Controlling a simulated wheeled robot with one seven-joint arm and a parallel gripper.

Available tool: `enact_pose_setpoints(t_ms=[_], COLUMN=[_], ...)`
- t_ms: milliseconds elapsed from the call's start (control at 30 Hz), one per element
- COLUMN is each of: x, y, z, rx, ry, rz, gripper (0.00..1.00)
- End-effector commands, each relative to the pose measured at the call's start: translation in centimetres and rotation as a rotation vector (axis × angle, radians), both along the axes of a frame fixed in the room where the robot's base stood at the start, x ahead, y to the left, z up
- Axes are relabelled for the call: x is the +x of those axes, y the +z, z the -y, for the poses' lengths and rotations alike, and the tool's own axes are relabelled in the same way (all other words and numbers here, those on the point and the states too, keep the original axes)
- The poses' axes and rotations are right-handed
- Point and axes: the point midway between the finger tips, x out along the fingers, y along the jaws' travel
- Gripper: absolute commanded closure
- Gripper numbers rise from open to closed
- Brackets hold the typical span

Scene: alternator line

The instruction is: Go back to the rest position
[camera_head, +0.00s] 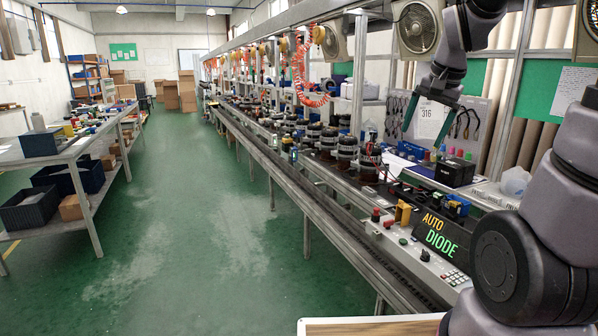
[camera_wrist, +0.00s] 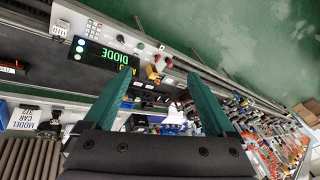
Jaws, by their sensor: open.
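My gripper (camera_head: 428,120) is at the upper right of the head view, raised above the workbench (camera_head: 330,205) in front of the tool board. Its two green fingers point down and stand apart, with nothing visible between them. The open fingers also show in the wrist view (camera_wrist: 165,100), over the bench with its display panel. My dark arm fills the right side of the head view.
A display panel reading AUTO DIODE (camera_head: 440,233) stands on the bench below. A black box (camera_head: 455,172) and several alternator parts (camera_head: 346,152) line the bench. Fans (camera_head: 417,27) and a red coiled hose (camera_head: 300,75) hang above. The green floor aisle (camera_head: 200,220) is clear.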

Motion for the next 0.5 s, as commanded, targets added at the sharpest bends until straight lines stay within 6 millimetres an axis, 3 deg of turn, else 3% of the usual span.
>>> enact_pose_setpoints(t_ms=[33,200,333,500], x=[-1.7,-7.3,-10.8,-13.4], y=[1.5,4.5,5.7,6.2], z=[-0.7,-2.8,-4.0,-4.8], rx=[-0.005,-0.023,-0.037,-0.050], ry=[0.035,0.158,0.238,0.299], rz=[0.038,0.137,0.201,0.250], gripper=[0.10,0.10,0.10,0.10])
